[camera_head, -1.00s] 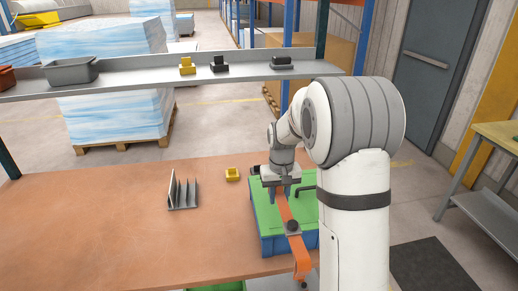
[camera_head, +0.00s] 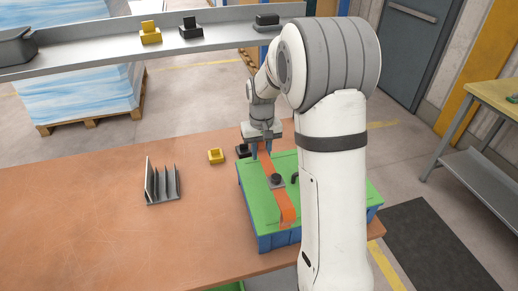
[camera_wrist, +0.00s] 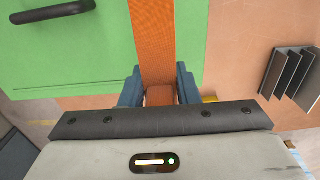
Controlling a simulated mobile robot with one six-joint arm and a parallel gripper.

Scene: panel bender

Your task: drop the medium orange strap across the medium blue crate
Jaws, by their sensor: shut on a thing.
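The blue crate (camera_head: 275,241) stands on the front right of the brown table, with a green lid (camera_head: 252,203) on top. My gripper (camera_head: 262,152) is shut on the strap's far end, at the crate's far edge. In the wrist view, the strap (camera_wrist: 151,40) passes between the blue fingers of my gripper (camera_wrist: 159,90), beyond the lid's edge. My arm hides the crate's right part.
A yellow block (camera_head: 215,156) and a dark block (camera_head: 242,150) sit behind the crate. A grey upright rack (camera_head: 163,184) stands left of them. A shelf (camera_head: 100,56) with bins and blocks spans the back. The table's left is clear.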

